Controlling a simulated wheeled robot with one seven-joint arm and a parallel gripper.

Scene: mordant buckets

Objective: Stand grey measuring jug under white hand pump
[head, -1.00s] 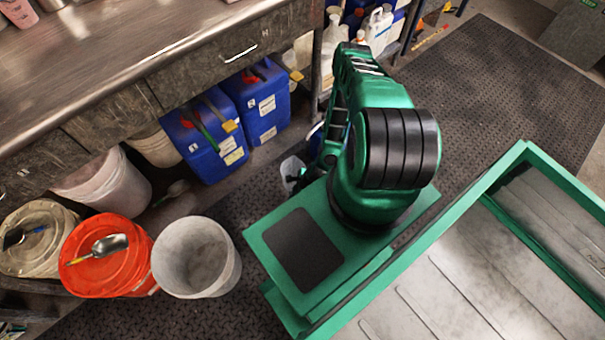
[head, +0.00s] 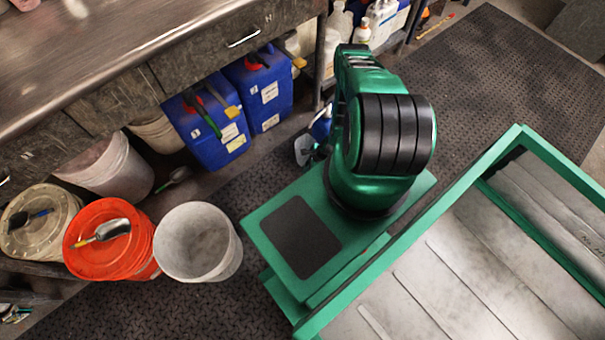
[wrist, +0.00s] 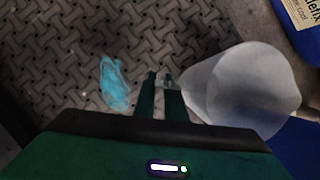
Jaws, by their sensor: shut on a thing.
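The grey measuring jug (wrist: 243,90) is pale and translucent and fills the right of the wrist view. My gripper (wrist: 160,82) is shut at the jug's left side; the exact grip point is hard to see. In the head view the jug (head: 303,150) shows small beside my green arm, above the dark mat, near the blue canisters. My gripper is mostly hidden there by the arm. I cannot make out the white hand pump in either view.
Blue canisters (head: 207,133) stand under the metal bench (head: 130,45). An open white bucket (head: 197,242) and an orange lidded bucket (head: 108,240) stand at left. A teal item (wrist: 115,82) lies on the mat. The dark mat (head: 480,75) is clear at upper right.

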